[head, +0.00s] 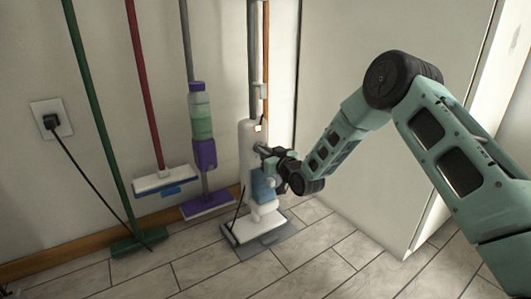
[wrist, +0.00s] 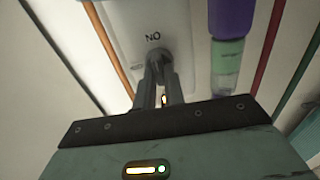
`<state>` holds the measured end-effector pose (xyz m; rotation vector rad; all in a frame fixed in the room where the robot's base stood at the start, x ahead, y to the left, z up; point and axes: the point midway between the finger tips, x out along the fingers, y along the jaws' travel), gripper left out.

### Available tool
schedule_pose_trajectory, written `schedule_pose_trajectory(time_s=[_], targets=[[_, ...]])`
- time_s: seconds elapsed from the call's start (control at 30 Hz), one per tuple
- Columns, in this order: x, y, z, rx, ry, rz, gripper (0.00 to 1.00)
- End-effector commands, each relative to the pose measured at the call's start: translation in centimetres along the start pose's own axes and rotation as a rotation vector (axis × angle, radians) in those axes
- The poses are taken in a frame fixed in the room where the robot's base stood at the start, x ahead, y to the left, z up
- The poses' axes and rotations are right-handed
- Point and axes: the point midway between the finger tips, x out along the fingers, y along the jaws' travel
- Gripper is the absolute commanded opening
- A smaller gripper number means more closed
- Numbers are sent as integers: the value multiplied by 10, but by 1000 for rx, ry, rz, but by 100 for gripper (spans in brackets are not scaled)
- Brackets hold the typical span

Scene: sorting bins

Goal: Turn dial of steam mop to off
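The steam mop stands upright against the wall in the head view, with a white body (head: 250,140), a blue tank (head: 262,187) and a white foot on the floor. My gripper (head: 263,151) reaches its front from the right. In the wrist view, the grey round dial (wrist: 155,52) sits on the white body, below letters that read "NO" in this view. My gripper (wrist: 156,76) has its two grey fingers close together at the dial, apparently pinching it. The fingertips partly hide the dial, so its pointer cannot be made out.
A black cord runs from the wall outlet (head: 51,120). A large white cabinet (head: 375,130) stands right of the mop. The front floor is clear.

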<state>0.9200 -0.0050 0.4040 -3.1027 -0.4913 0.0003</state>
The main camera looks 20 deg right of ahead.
Motion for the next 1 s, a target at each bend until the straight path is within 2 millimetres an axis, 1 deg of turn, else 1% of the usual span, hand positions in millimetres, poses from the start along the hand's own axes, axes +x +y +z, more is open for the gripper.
schedule_pose_trajectory(time_s=[0.27, 0.47, 1.0], targets=[[0, -1, -1, -37, 0, -1, 0], [0, -2, -1, -141, -1, -3, 0], [0, -4, 0, -634, -1, -4, 0]])
